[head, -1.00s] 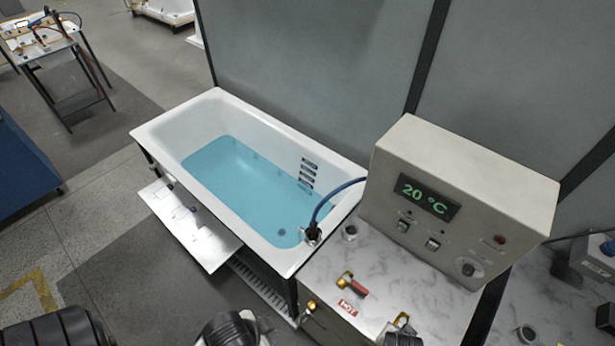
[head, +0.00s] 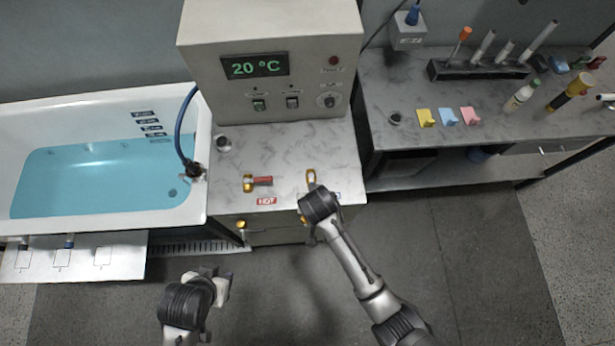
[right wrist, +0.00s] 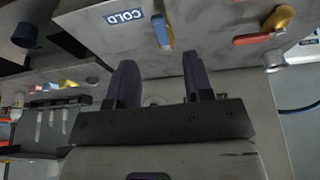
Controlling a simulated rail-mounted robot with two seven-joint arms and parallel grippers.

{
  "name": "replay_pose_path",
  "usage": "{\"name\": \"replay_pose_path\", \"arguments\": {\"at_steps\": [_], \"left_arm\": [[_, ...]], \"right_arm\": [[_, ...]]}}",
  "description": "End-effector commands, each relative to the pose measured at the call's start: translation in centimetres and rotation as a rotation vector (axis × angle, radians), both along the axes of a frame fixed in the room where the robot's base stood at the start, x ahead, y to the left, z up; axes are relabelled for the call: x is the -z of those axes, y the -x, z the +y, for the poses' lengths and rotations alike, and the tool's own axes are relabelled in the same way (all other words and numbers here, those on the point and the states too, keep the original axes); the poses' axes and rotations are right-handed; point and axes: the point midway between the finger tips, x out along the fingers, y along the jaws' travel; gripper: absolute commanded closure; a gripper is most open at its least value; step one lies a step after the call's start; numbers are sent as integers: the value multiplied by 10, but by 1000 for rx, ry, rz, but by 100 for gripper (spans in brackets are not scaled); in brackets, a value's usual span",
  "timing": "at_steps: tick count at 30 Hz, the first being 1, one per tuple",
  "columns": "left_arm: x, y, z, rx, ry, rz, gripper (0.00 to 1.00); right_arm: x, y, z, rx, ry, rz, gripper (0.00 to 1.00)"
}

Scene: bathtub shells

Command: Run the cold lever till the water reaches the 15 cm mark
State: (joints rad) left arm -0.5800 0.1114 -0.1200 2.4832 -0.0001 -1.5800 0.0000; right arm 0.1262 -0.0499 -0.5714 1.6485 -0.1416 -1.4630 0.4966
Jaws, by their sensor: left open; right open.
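In the right wrist view, the lever (right wrist: 162,32) shows beside the COLD label (right wrist: 124,17). My right gripper (right wrist: 161,82) is open and empty, with the lever just beyond its fingertips, apart from them. My left gripper (head: 222,288) is open in front of the counter, over the floor. The tub (head: 206,120) holds blue water (head: 95,180). Its surface lies near the lower plates of the depth marks (head: 148,124); their numbers are unreadable.
The hot lever (head: 258,181), red-handled, lies left of the cold one behind the HOT label (head: 267,201). A control box (head: 270,30) reads 20 °C. A blue hose (head: 180,130) runs to the tub rim. A side counter (head: 470,85) holds a rack and bottles.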

Motion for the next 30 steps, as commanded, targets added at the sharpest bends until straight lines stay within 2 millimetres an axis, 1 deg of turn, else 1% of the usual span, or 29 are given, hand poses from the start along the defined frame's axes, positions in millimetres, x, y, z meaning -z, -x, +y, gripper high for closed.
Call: {"name": "replay_pose_path", "arguments": {"at_steps": [1,2,3,9,11,12,14,15,17,18,20,21,23,24,26,27,29,30], "left_arm": [[33,0,0,0,0,1,53],[44,0,0,0,0,1,53],[59,0,0,1,-2,2,53],[129,0,2,3,-6,6,53],[149,1,2,5,-9,6,53],[163,0,3,6,-10,6,53],[183,0,3,8,-12,5,53],[196,0,4,8,-13,4,53],[216,0,4,9,-14,4,53],[230,0,4,9,-14,4,53],[250,0,4,9,-14,4,53],[263,0,4,9,-14,3,53],[283,0,4,9,-14,3,53],[297,0,4,9,-14,3,53],[317,0,4,8,-14,3,53],[330,0,4,8,-13,3,53],[350,0,3,7,-11,3,53],[363,0,3,6,-10,3,53]], "right_arm": [[41,10,0,0,1,22,53],[56,16,0,0,0,32,53],[77,23,1,-1,-1,48,53],[171,64,5,-10,-5,123,53],[196,77,8,-14,-9,139,53],[212,84,10,-17,-14,147,53],[234,96,13,-22,-22,159,53],[248,102,15,-24,-27,163,53],[267,112,17,-27,-33,166,53],[279,119,18,-29,-36,164,53],[297,127,21,-32,-40,158,53],[307,132,22,-33,-41,149,53],[321,138,24,-35,-44,128,53],[330,141,25,-34,-47,109,53],[341,144,26,-33,-52,67,53],[345,144,27,-32,-57,30,53],[350,143,28,-30,-66,-35,53],[350,141,28,-26,-73,-93,53]]}}
